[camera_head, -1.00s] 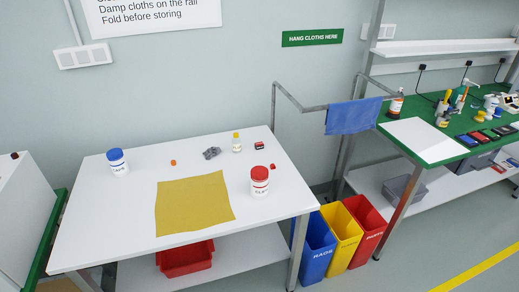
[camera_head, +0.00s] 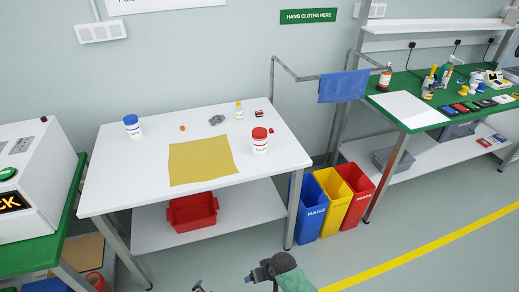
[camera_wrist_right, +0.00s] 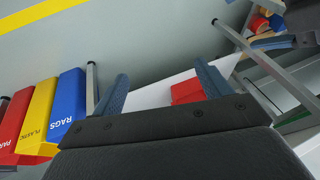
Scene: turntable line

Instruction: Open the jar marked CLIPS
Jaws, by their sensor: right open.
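A white jar with a red lid (camera_head: 260,141) stands upright at the right of the white table; its small label seems to begin with CL. A white jar with a blue lid (camera_head: 132,126) stands at the back left, its label too small to read surely. Both lids are on. My right gripper (camera_wrist_right: 161,78) shows in its wrist view with two blue fingers apart and nothing between them, away from both jars. Dark parts of my arm show at the head view's bottom edge. My left gripper is not clearly seen.
A yellow cloth (camera_head: 202,161) lies flat in the table's middle front. Behind it are a small bottle (camera_head: 238,111), a grey lump (camera_head: 217,120) and small items. A red bin (camera_head: 193,210) sits underneath. Waste bins (camera_head: 311,207) stand right of the table; a white machine (camera_head: 35,180) stands left.

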